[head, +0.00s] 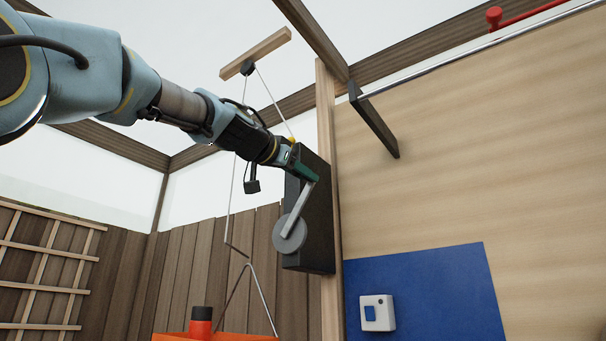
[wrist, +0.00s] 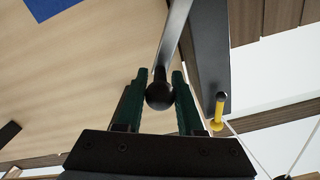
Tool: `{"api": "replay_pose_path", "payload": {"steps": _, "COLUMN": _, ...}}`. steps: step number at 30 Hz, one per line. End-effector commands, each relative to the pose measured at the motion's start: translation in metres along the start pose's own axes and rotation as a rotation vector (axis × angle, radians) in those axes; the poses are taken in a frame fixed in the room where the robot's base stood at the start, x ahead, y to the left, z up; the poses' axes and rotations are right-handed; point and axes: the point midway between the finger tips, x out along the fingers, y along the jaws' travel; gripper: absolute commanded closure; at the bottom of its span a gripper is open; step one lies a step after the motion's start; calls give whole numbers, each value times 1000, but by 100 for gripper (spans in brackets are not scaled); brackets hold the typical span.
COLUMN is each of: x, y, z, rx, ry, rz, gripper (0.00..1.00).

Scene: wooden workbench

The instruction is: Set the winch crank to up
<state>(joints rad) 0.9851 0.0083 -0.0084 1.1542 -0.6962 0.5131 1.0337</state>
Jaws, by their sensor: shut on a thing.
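The winch crank is a silver arm (head: 299,210) on a round grey hub (head: 289,234), mounted on a dark box (head: 319,215). In the head view the arm points up and slightly right from the hub. My gripper (head: 309,176) is at the arm's upper end. In the wrist view my gripper's green fingers (wrist: 160,80) are on both sides of the crank's black knob (wrist: 160,93) and shut on it. The silver arm (wrist: 174,35) runs away from the knob toward the top. A yellow peg (wrist: 218,110) stands on the box beside the fingers.
A rope (head: 270,95) runs over a pulley (head: 247,68) under a wooden beam. An orange load (head: 240,337) hangs at the bottom. A dark bracket (head: 378,125) juts out at upper right. A white switch box (head: 378,313) sits on a blue panel (head: 440,290).

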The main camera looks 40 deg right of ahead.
Motion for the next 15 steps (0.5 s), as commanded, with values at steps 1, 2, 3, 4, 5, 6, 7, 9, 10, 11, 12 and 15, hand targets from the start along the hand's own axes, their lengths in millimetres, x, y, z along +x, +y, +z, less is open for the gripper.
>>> {"api": "replay_pose_path", "payload": {"steps": 1, "x": 0, "y": 0, "z": 0, "rx": 0, "ry": 0, "rz": 1, "gripper": 90}}
{"api": "replay_pose_path", "payload": {"steps": 2, "x": 0, "y": 0, "z": 0, "rx": 0, "ry": 0, "rz": 1, "gripper": 93}}
{"api": "replay_pose_path", "payload": {"steps": 3, "x": 0, "y": 0, "z": 0, "rx": 0, "ry": 0, "rz": 1, "gripper": 98}}
{"api": "replay_pose_path", "payload": {"steps": 4, "x": 0, "y": 0, "z": 0, "rx": 0, "ry": 0, "rz": 1, "gripper": 100}}
{"api": "replay_pose_path", "payload": {"steps": 5, "x": 0, "y": 0, "z": 0, "rx": 0, "ry": 0, "rz": 1, "gripper": 100}}
{"api": "replay_pose_path", "payload": {"steps": 6, "x": 0, "y": 0, "z": 0, "rx": 0, "ry": 0, "rz": 1, "gripper": 100}}
{"api": "replay_pose_path", "payload": {"steps": 7, "x": 0, "y": 0, "z": 0, "rx": 0, "ry": 0, "rz": 1, "gripper": 100}}
{"api": "replay_pose_path", "payload": {"steps": 9, "x": 0, "y": 0, "z": 0, "rx": 0, "ry": 0, "rz": 1, "gripper": 100}}
{"api": "replay_pose_path", "payload": {"steps": 10, "x": 0, "y": 0, "z": 0, "rx": 0, "ry": 0, "rz": 1, "gripper": 100}}
{"api": "replay_pose_path", "payload": {"steps": 11, "x": 0, "y": 0, "z": 0, "rx": 0, "ry": 0, "rz": 1, "gripper": 100}}
{"api": "replay_pose_path", "payload": {"steps": 12, "x": 0, "y": 0, "z": 0, "rx": 0, "ry": 0, "rz": 1, "gripper": 100}}
{"api": "replay_pose_path", "payload": {"steps": 15, "x": 0, "y": 0, "z": 0, "rx": 0, "ry": 0, "rz": 1, "gripper": 100}}
